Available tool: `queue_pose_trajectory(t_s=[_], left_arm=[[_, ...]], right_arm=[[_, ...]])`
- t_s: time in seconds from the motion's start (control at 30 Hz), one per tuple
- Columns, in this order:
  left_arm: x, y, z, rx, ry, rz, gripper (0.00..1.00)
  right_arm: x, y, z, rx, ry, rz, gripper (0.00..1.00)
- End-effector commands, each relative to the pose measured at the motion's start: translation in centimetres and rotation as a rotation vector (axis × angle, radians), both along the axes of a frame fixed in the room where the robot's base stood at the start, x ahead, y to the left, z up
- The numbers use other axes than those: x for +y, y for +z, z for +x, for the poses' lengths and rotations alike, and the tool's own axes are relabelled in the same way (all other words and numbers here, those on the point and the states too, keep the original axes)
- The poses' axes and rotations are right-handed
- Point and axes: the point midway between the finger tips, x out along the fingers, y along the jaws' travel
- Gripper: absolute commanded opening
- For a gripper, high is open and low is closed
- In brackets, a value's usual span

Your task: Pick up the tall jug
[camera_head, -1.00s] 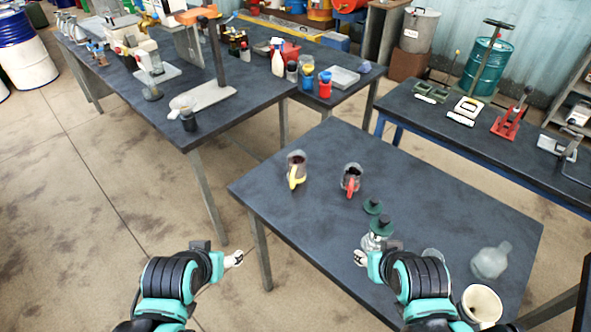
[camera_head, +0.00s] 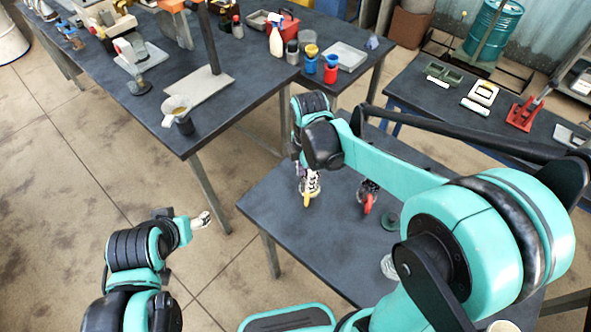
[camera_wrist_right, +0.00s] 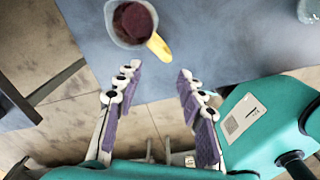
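A jug with a yellow handle stands on the near dark table; its handle (camera_head: 307,201) shows below my right gripper (camera_head: 309,178) in the head view. In the right wrist view this grey jug (camera_wrist_right: 116,30), with dark liquid inside, sits beyond the fingertips. My right gripper (camera_wrist_right: 157,72) is open and empty, its handle side facing the gap. A jug with a red handle (camera_head: 368,203) stands to its right. I cannot tell surely which jug is the tall one. My left gripper (camera_head: 201,220) is off the table at left; its opening is unclear.
A green lid (camera_head: 390,222) and a clear glass vessel (camera_head: 389,266) are on the near table (camera_head: 262,212), partly behind my right arm. A long workbench (camera_head: 250,82) stands at the back left. Another bench with a red press (camera_head: 522,114) is at right.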

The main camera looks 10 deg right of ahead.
Motion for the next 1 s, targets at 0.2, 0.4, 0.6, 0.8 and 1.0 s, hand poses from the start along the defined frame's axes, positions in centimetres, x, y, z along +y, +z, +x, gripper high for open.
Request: queue_pose_trajectory(t_s=[0.2,0.4,0.6,0.8,1.0], left_arm=[[0.0,-1.2,-0.1,0.0,0.0,0.0,0.67],[0.0,-2.0,0.0,0.0,0.0,0.0,0.67],[0.0,-2.5,0.0,0.0,0.0,0.0,0.67],[0.0,-3.7,0.0,0.0,0.0,0.0,0.67],[0.0,-3.9,0.0,0.0,0.0,0.0,0.67]], right_arm=[[0.1,-3.5,0.1,0.008,0.023,0.0,0.39],[0.0,-6.4,0.0,0.006,0.022,0.0,0.39],[0.0,-8.0,0.0,0.006,0.021,-0.001,0.39],[-0.1,-11.2,0.0,0.006,0.021,-0.001,0.39],[-0.1,-12.1,0.0,0.006,0.02,-0.001,0.39]])
